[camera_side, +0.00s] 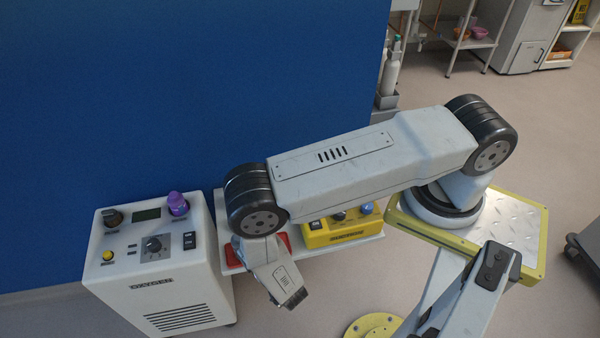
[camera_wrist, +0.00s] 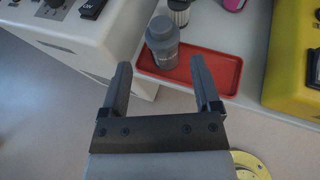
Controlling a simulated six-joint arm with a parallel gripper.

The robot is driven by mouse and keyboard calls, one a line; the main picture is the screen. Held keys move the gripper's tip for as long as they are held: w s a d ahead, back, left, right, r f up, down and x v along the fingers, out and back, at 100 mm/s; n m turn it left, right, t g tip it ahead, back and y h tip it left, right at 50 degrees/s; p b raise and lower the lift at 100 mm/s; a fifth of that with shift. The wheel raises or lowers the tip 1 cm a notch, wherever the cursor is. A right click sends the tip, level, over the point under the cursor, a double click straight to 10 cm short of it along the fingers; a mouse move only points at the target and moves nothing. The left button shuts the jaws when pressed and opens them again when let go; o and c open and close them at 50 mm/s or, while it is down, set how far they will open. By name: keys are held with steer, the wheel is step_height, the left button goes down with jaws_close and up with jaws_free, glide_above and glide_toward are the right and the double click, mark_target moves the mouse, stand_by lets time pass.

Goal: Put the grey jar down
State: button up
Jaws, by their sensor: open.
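In the wrist view a grey jar (camera_wrist: 162,44) with a grey lid stands upright on a red tray (camera_wrist: 226,72), near its left end. My gripper (camera_wrist: 158,72) is open. Its two dark fingers point toward the jar, with the jar showing between and just beyond the tips; I see no contact. In the side view my gripper (camera_side: 292,297) hangs over the near edge of the white shelf, its fingers hard to make out. The red tray (camera_side: 284,240) is partly covered by my arm there, and the jar is hidden.
A white oxygen unit (camera_side: 168,290) with a purple-topped item (camera_side: 177,204) stands left. A yellow device (camera_side: 336,233) sits on the white shelf (camera_side: 372,233) right of the tray. A dark-lidded container (camera_wrist: 180,10) and a magenta item (camera_wrist: 233,4) are behind the jar. A blue partition (camera_side: 180,90) closes the back.

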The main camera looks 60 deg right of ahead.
stand_by(0.6)
steer(key=d+r+m+g+h, duration=0.5)
steer(key=d+r+m+g, duration=0.6)
steer(key=r+m, duration=0.4)
steer(key=s+d+r+m+y, duration=0.1)
steer(key=s+r+m+y, duration=0.2)
steer(key=r+m+y, duration=0.2)
steer(key=s+d+r+m+t+y, duration=0.1)
steer(key=s+r+m+y, duration=0.2)
steer(key=r+m, duration=0.8)
steer(key=shift+d+r+m+y, duration=0.2)
steer(key=shift+r+m+y, duration=0.1)
steer(key=shift+r+y, duration=0.6)
steer(key=shift+f, duration=0.15)
steer(key=shift+o, duration=1.2)
